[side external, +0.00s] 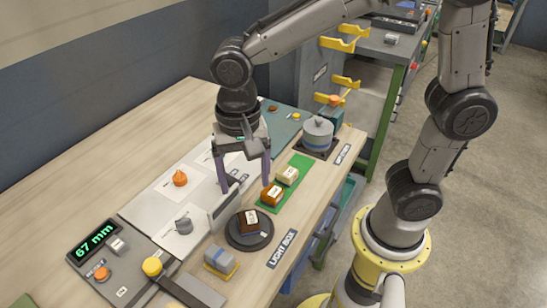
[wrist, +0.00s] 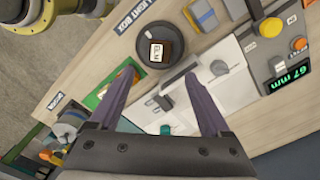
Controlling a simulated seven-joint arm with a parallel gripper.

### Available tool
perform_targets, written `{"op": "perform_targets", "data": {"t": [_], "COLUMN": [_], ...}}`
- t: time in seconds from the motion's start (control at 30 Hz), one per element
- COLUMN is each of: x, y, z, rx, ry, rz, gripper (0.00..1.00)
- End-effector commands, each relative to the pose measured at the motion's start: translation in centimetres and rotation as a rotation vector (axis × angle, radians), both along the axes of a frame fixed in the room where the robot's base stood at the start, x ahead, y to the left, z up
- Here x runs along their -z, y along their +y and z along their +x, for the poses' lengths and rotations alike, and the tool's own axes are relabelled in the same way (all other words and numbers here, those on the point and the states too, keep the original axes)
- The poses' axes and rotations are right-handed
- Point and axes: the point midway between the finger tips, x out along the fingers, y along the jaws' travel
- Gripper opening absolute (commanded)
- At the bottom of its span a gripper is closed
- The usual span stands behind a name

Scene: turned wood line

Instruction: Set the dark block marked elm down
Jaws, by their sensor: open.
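The dark brown block marked elm (side external: 249,219) rests on a round dark disc (side external: 233,241) near the table's front edge, by the light box label. In the wrist view the block (wrist: 159,52) shows its white label reading ELM, on the same disc (wrist: 180,71). My gripper (side external: 244,189) is open, its two purple fingers pointing down and spread wide apart. In the wrist view my gripper (wrist: 158,74) has nothing between its fingertips, and the block lies beyond them, clear of both.
A green strip (side external: 301,161) holds an orange-brown block (side external: 272,194) and a pale block (side external: 287,175). A low upright grey plate (side external: 228,207) stands by the disc. A grey-blue block on yellow (side external: 220,262), a grey lidded pot (side external: 318,132) and a 67 mm display (side external: 94,241) are nearby.

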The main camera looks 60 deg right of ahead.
Motion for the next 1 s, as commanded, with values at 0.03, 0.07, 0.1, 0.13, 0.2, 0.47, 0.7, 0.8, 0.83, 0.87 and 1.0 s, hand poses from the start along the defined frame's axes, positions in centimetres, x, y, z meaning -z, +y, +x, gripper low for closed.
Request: {"op": "perform_targets", "data": {"t": [0.03, 0.07, 0.1, 0.13, 0.2, 0.47, 0.7, 0.8, 0.83, 0.87, 1.0], "x": [-0.2, -0.3, -0.7, -1.1, -2.2, -6.0, -6.3, -6.2, -6.2, -6.1, -6.1], "y": [-0.1, -0.3, -0.8, -1.2, -2.8, -10.4, -13.6, -13.9, -14.0, -14.0, -14.0], "z": [0.0, -0.1, -0.2, -0.4, -1.0, -6.4, -10.6, -11.2, -11.3, -11.4, -11.4], "rx": [-0.004, -0.010, -0.025, -0.041, -0.100, -0.460, -0.707, -0.752, -0.759, -0.764, -0.770], "ry": [-0.004, -0.008, -0.019, -0.032, -0.073, -0.316, -0.448, -0.465, -0.466, -0.466, -0.466], "rz": [0.002, 0.004, 0.009, 0.013, 0.027, -0.020, -0.156, -0.185, -0.190, -0.193, -0.194], "gripper": [0.81, 0.81, 0.81, 0.81, 0.81, 0.81, 0.81, 0.81, 0.81, 0.81, 0.81]}}
